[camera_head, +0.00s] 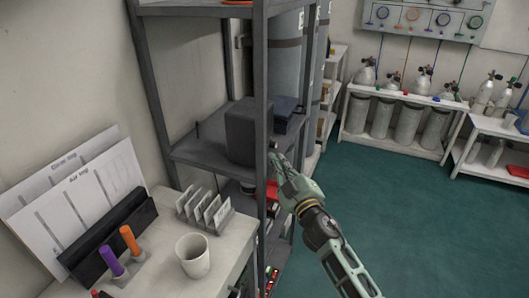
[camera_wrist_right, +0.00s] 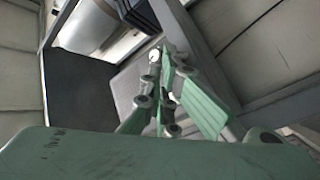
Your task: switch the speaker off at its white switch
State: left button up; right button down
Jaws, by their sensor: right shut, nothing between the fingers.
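The speaker looks to be the dark grey upright box (camera_head: 241,131) on the middle shelf of the grey rack, partly behind a rack post. In the right wrist view a large dark box face (camera_wrist_right: 82,92) at the left looks like the same box. My right gripper (camera_head: 276,158) is shut and empty, just right of the rack post near the box's right side. In the wrist view its fingers (camera_wrist_right: 158,75) point up, close to a small white round spot (camera_wrist_right: 155,56) that may be the white switch. I cannot tell whether they touch. My left gripper is out of view.
The rack post (camera_head: 262,80) stands close to my right gripper. A dark blue box (camera_head: 285,113) sits beside the speaker. A white mug (camera_head: 193,256) and a card rack (camera_head: 206,211) stand on the left bench. The green floor (camera_head: 400,215) at right is clear.

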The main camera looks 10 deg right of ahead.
jog(key=shift+d, duration=0.1)
jog(key=s+d, duration=0.2)
jog(key=d, duration=0.2)
jog(key=shift+s+f, duration=0.3)
jog(key=shift+s, duration=0.1)
